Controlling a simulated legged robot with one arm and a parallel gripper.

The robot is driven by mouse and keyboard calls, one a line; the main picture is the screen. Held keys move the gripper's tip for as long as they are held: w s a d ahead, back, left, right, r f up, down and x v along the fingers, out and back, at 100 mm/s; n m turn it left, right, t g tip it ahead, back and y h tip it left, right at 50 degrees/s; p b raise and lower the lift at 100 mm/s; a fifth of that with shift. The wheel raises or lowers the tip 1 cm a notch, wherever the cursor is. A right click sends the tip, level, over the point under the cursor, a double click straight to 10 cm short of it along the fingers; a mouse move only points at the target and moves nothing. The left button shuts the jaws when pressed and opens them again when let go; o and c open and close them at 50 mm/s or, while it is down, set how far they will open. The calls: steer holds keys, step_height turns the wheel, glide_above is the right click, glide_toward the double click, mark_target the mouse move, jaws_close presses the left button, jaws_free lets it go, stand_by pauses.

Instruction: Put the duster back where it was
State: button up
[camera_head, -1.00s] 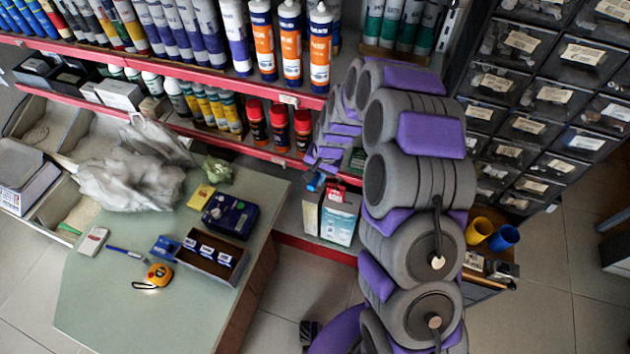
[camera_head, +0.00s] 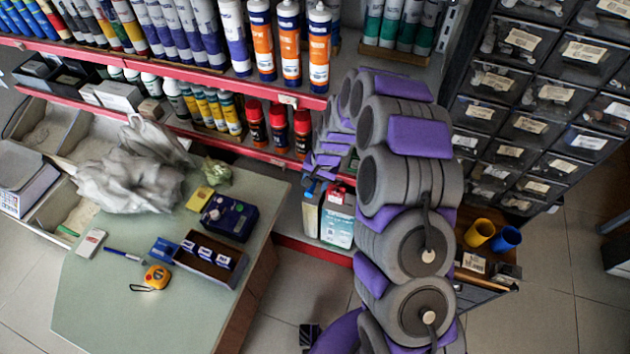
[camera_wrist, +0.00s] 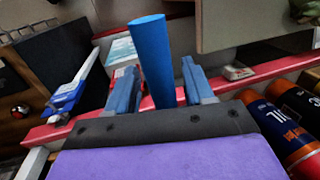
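My gripper (camera_wrist: 160,85) has its two blue-grey fingers on either side of a blue cylinder in the wrist view, apparently the handle of the duster (camera_wrist: 151,50). The handle stands up between the fingers, and the rest of the duster is hidden. In the head view a small blue piece (camera_head: 310,187) shows at the end of my arm, left of a white and teal box, below the red shelf edge. My arm's bulky grey and purple links hide much around it.
A table (camera_head: 120,300) with a grey plastic bag (camera_head: 130,180), a tape measure (camera_head: 156,277) and boxes is at left. Shelves (camera_head: 245,150) with bottles and cartridges are behind. The white and teal box (camera_head: 337,225) is close to my gripper. Drawers (camera_head: 530,125) and cups are at right.

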steer(key=shift+a+r, duration=0.3)
steer(key=shift+a, duration=0.15)
steer(key=p+v, duration=0.2)
steer(key=v, duration=0.9)
steer(key=shift+d+r, duration=0.2)
steer(key=shift+r, duration=0.05)
steer(key=s+d+r+n+h, duration=0.1)
steer(key=s+d+r, duration=0.2)
steer(key=s+r, duration=0.45)
steer(key=s+d+r+n+g, duration=0.15)
steer(key=s+r, duration=0.25)
steer(key=s, duration=0.6)
steer(key=s+d+r+n+h, duration=0.1)
steer(key=s+d+r, duration=0.2)
steer(key=s+r, duration=0.4)
steer(key=s+d, duration=0.3)
steer(key=s, duration=1)
steer(key=shift+d+g, duration=0.2)
steer(key=shift+g, duration=0.15)
